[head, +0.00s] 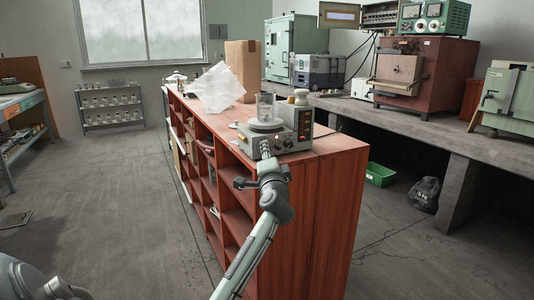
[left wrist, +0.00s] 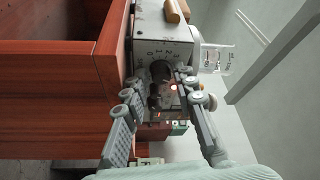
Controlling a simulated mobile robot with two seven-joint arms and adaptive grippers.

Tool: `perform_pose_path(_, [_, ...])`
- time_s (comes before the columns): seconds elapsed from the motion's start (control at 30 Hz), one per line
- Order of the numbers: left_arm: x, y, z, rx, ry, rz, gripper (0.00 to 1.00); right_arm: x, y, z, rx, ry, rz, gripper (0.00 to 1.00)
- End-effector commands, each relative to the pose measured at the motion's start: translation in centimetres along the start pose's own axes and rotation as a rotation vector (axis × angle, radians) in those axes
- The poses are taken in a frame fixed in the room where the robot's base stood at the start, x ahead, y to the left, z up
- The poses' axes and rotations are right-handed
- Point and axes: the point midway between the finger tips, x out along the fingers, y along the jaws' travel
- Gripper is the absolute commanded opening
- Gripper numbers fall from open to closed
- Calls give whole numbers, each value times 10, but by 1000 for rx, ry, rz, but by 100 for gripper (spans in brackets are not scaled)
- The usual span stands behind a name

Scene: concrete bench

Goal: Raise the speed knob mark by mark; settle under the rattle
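A grey benchtop device (head: 292,138) with a control panel stands at the near end of the red wooden shelf unit, with a clear glass beaker (head: 265,108) on top. My left gripper (head: 268,163) is at the device's near side, its fingers hard to make out in the head view. In the left wrist view, the open fingers of my left gripper (left wrist: 156,86) lie on either side of a dark round knob (left wrist: 160,74), with gaps visible. Marks ring the knob on the panel (left wrist: 150,28), and a small red light glows beside it. The knob's exact setting is unclear. My right gripper is not in view.
A crumpled clear plastic bag (head: 216,88) and a cardboard box (head: 242,70) are farther back on the shelf unit (head: 325,150). A concrete bench (head: 430,125) with equipment runs along the right. Floor on the left is clear.

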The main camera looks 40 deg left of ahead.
Motion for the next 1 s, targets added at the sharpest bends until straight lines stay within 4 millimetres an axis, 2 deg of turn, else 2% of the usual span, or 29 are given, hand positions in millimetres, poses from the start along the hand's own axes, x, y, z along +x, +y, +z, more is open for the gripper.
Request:
perform_pose_path(0.37, [-6, 0, 0, -2, 0, -1, 30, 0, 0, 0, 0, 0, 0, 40])
perform_pose_path(0.47, [-20, 0, 0, -1, 0, 0, 30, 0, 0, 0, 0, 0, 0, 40])
perform_pose_path(0.8, [-91, 1, 0, -2, 1, 2, 30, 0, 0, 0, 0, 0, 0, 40])
perform_pose_path(1.0, [-115, 0, 0, 0, 0, 0, 30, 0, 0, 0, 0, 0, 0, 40])
